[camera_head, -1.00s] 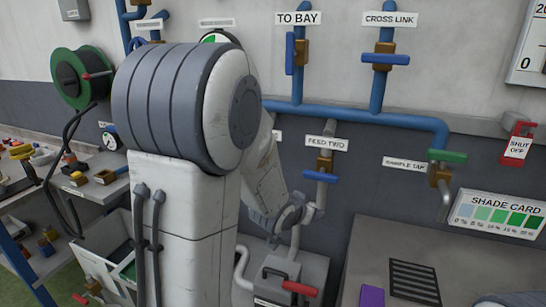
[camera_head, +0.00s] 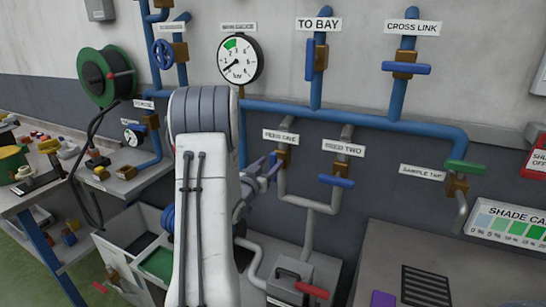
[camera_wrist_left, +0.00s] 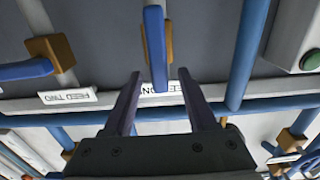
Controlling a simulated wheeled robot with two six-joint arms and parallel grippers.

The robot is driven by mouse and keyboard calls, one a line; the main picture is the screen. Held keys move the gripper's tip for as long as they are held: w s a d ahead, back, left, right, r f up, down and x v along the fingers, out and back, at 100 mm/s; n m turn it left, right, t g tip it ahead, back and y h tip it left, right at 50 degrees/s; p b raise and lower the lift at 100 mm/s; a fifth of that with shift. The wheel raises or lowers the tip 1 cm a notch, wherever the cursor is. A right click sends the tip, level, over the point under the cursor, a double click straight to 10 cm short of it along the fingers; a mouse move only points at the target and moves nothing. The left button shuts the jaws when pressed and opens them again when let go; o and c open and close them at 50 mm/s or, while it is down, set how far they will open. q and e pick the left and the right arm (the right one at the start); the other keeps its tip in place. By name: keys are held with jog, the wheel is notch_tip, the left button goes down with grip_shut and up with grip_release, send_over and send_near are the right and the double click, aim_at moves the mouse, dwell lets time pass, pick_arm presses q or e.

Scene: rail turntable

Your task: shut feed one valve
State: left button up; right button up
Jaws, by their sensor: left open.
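The feed one valve has a brass body (camera_head: 283,156) under the FEED ONE label (camera_head: 281,136) in the head view. Its blue lever (camera_wrist_left: 155,45) shows in the left wrist view, in line with its pipe. My left gripper (camera_head: 270,170) is at this valve, partly hidden behind my arm in the head view. In the left wrist view the open left gripper (camera_wrist_left: 160,78) has one finger on each side of the lever's end, with gaps visible. I cannot tell how deep the lever sits between them. My right gripper is not in view.
The feed two valve (camera_head: 337,181), its blue lever crosswise, is close to the right. A gauge (camera_head: 240,59) hangs above. The sample tap (camera_head: 457,180) is further right.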

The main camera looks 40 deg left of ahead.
pick_arm(q)
jog(key=shift+x, duration=1.5)
grip_shut()
jog(key=shift+d+f+m+b, duration=0.1)
jog(key=shift+f+m+b, duration=0.1)
jog(key=shift+m+b, duration=0.3)
jog(key=m+b, duration=0.5)
jog(key=b, duration=0.3)
jog(key=d+f+m+b, duration=0.1)
jog(key=m+b, duration=0.4)
jog(key=b, duration=0.2)
jog(key=d+f+m+b, duration=0.1)
jog(key=m+b, duration=0.4)
jog(key=b, duration=0.3)
jog(key=shift+w+d+f+b, duration=0.15)
jog(key=shift+w+d+b, duration=0.05)
jog(key=shift+w+b, duration=0.15)
jog(key=shift+m+b, duration=1.1)
jog(key=shift+b, duration=0.05)
